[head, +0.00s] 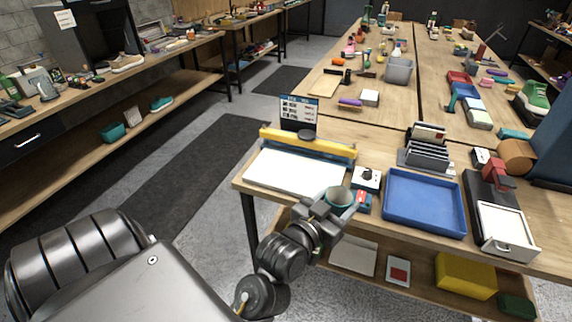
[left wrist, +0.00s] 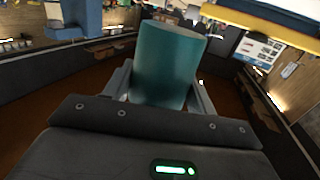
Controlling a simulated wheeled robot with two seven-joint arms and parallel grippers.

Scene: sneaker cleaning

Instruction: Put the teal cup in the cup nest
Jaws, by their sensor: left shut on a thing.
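The teal cup (head: 341,200) is in my left gripper (head: 330,206), near the front edge of the workbench in the head view. Its round opening faces up. In the left wrist view the cup (left wrist: 169,62) fills the space between the two fingers (left wrist: 165,88), which are shut on it from both sides. The gripper hides part of the cup's wall in the head view. I cannot make out which thing is the cup nest. My right gripper is not in view.
A blue tray (head: 425,203) lies right of the cup. A small white box with a black knob (head: 367,179) stands just behind it. A white board with a yellow bar (head: 297,172) lies to the left. A lower shelf (head: 325,240) runs beneath the bench top.

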